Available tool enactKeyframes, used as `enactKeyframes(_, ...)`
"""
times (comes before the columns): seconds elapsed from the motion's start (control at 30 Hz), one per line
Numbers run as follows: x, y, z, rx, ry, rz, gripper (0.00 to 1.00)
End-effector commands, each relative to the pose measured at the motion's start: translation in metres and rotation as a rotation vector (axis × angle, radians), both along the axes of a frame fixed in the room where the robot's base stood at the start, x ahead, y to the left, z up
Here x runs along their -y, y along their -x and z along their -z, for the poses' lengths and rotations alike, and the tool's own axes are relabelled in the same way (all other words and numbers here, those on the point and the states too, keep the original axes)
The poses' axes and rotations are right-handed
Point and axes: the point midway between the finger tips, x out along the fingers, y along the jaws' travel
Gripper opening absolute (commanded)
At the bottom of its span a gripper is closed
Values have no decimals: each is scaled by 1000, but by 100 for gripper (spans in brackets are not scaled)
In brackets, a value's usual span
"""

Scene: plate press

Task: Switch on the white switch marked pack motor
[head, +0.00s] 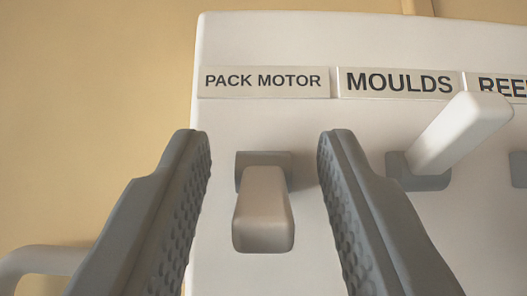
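The white switch (263,212) under the PACK MOTOR label (263,82) shows in the head view, left of centre. Its lever points down and towards me from a grey pivot. My gripper (257,140) is open, with one dark finger on each side of the lever. Gaps show between the lever and both fingers, so I see no contact.
A second white lever (462,132) under the MOULDS label (399,83) slants up to the right, close to my right finger. Another label (503,87) is partly hidden by it. The white panel (300,40) ends at the left before a tan wall (90,110). A pale curved bar (40,262) shows lower left.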

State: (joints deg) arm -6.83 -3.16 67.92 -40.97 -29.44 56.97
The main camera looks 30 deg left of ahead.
Motion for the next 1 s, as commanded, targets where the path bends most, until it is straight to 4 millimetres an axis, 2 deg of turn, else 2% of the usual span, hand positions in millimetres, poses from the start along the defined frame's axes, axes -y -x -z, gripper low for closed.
enactKeyframes(0.17,0,0,0,0,0,0,36)
enactKeyframes(0.3,0,0,0,0,0,0,9)
enactKeyframes(0.37,0,0,0,0,0,0,0)
enactKeyframes(1.0,1,1,-3,-65,45,1,0)
